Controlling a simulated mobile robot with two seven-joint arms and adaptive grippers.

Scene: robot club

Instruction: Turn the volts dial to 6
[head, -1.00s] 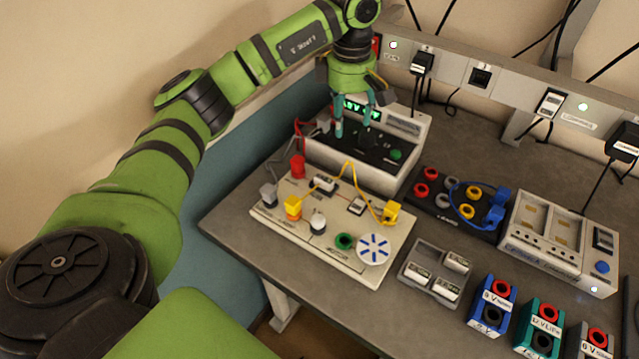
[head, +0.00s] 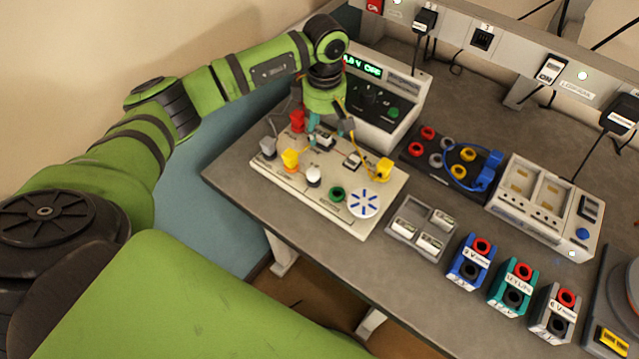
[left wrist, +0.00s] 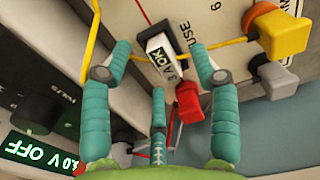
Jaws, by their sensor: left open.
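The power supply (head: 405,101) stands at the back of the bench. Its green display (head: 362,66) ends in "V OFF"; the leading digit is not clear. My left gripper (head: 330,138) is open, above the white circuit board (head: 321,199) and apart from the dial. In the wrist view its fingers (left wrist: 160,70) spread around a small white labelled block (left wrist: 163,58); contact is unclear.
A black socket block (head: 437,157) with a blue lead, a grey tray (head: 404,226) and coloured terminal blocks (head: 470,262) stand to the right. Grey bench is bare between them.

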